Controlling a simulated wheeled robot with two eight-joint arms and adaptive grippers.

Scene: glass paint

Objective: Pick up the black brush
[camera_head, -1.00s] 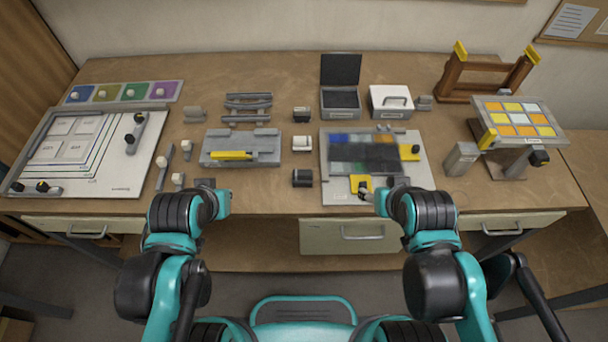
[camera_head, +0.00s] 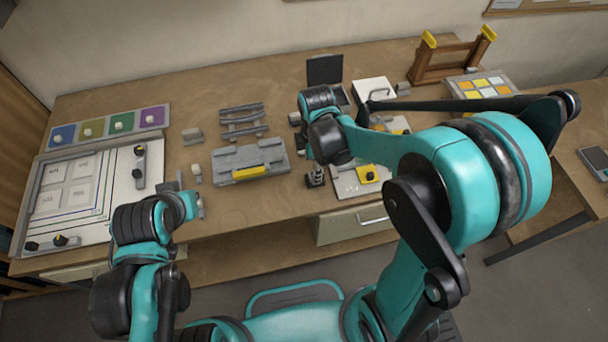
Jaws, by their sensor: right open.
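I cannot make out for sure which thing is the black brush. Several dark bars (camera_head: 243,120) lie on a rack at the middle back of the bench. My right gripper (camera_head: 316,178) is open and points down, just right of the grey block (camera_head: 222,164) with a yellow bar (camera_head: 249,173). The dark cylinder seen there earlier is not distinguishable from the gripper now. I see nothing held in it, though the fingertips are small and dark.
A white board (camera_head: 120,200) with dark-knobbed tools and a four-colour paint strip (camera_head: 107,128) are at left. A black open-lidded box (camera_head: 325,71), a white box (camera_head: 375,89) and a wooden stand (camera_head: 447,64) are at the back. My right arm covers much of the glass panel area.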

